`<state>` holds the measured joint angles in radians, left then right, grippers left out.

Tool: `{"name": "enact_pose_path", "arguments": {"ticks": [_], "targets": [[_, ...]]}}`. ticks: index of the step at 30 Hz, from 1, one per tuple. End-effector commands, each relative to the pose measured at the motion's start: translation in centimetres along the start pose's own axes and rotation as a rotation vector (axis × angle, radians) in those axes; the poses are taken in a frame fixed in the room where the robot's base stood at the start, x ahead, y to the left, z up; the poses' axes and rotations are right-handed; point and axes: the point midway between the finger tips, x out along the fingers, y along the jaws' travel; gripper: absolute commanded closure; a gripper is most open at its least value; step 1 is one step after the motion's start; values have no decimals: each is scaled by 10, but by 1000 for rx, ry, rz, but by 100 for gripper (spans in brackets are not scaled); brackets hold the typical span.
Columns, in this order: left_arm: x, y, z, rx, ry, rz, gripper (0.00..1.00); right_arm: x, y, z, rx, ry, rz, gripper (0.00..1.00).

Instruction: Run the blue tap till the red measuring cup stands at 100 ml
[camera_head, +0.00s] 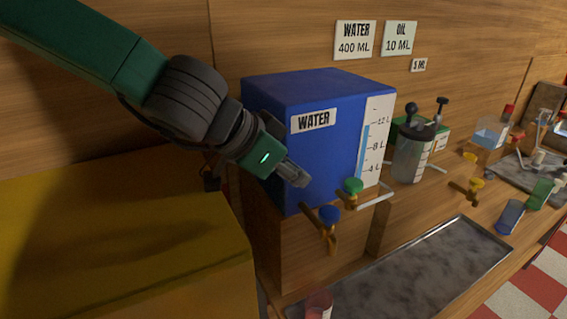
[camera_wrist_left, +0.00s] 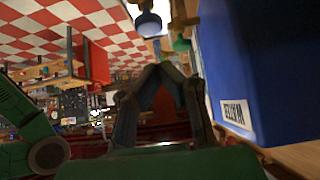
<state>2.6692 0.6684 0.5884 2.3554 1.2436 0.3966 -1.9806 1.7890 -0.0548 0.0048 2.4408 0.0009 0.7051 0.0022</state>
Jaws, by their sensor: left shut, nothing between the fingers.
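The blue tap (camera_head: 329,215) has a round blue knob on a brass body and sticks out from the wooden stand under the blue water tank (camera_head: 290,150). Its knob also shows near the top of the left wrist view (camera_wrist_left: 148,24). The red measuring cup (camera_head: 319,304) is translucent and sits low at the bottom edge of the head view, partly cut off, below the tap's spout. I cannot read its level. My left gripper (camera_head: 303,181) is shut and empty, in front of the tank, up and left of the blue knob and apart from it. My right gripper is out of view.
A green tap (camera_head: 352,187) with a pale spout is close to the right of the blue one. A metal drip tray (camera_head: 430,262) lies in front. A yellow box (camera_head: 120,240) fills the lower left. A clear jar (camera_head: 410,158) stands right of the tank.

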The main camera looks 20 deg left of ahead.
Motion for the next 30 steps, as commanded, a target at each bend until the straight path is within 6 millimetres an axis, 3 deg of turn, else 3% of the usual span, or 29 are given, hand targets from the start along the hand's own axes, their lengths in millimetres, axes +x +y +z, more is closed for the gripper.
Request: {"name": "enact_pose_path", "arguments": {"ticks": [9,30], "targets": [[-29,-4,2,-3,3,0,100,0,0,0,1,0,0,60],[-31,-2,1,-1,2,0,100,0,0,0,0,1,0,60]]}}
